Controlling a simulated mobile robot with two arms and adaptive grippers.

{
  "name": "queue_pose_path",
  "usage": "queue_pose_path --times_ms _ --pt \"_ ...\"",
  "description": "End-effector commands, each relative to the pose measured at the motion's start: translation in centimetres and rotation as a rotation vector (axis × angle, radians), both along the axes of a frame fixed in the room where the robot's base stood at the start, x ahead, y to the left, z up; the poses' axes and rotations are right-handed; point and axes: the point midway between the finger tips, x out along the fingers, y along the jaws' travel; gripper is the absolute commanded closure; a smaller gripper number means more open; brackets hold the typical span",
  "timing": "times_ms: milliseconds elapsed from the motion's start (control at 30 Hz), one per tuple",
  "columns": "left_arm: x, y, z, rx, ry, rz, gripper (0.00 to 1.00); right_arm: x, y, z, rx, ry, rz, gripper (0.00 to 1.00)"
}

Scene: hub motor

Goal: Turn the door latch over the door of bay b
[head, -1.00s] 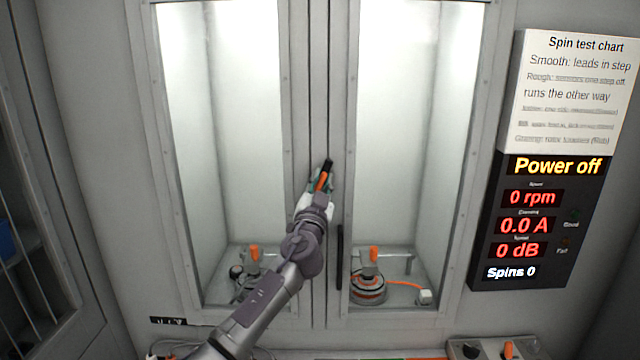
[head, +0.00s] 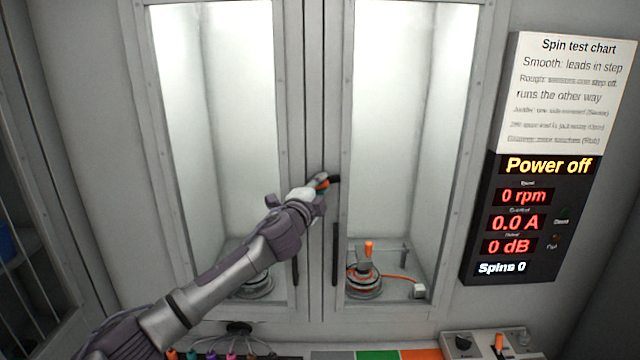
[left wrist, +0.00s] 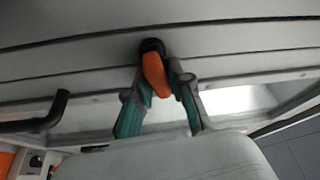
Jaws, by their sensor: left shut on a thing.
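The door latch (head: 334,179) sits on the strip between two tall glazed doors, with a black end and an orange part. In the head view its black end points right, over the edge of the right door (head: 345,120). My left gripper (head: 322,183) is shut on it. In the left wrist view, the teal fingers (left wrist: 160,88) are on either side of the orange part of the latch (left wrist: 155,72). The left door (head: 288,120) looks closed, as does the right one. No bay letters are readable. My right gripper is out of view.
Dark vertical handles (head: 335,255) flank the middle strip. A motor with an orange-topped part (head: 362,284) stands behind the right door. A display (head: 530,220) at right reads "Power off" and 0 rpm. A control box (head: 480,344) is at the lower right.

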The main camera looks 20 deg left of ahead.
Motion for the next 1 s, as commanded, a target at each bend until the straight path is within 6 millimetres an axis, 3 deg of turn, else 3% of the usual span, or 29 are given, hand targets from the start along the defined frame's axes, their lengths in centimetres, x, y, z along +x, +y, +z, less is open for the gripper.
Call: queue_pose_path --times_ms 400,1000 --pt "0.01 -0.01 -0.50 0.200 0.060 0.001 1.00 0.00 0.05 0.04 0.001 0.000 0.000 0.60" --pt "0.00 -0.06 -0.58 0.233 0.069 0.001 1.00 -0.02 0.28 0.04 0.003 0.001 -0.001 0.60"
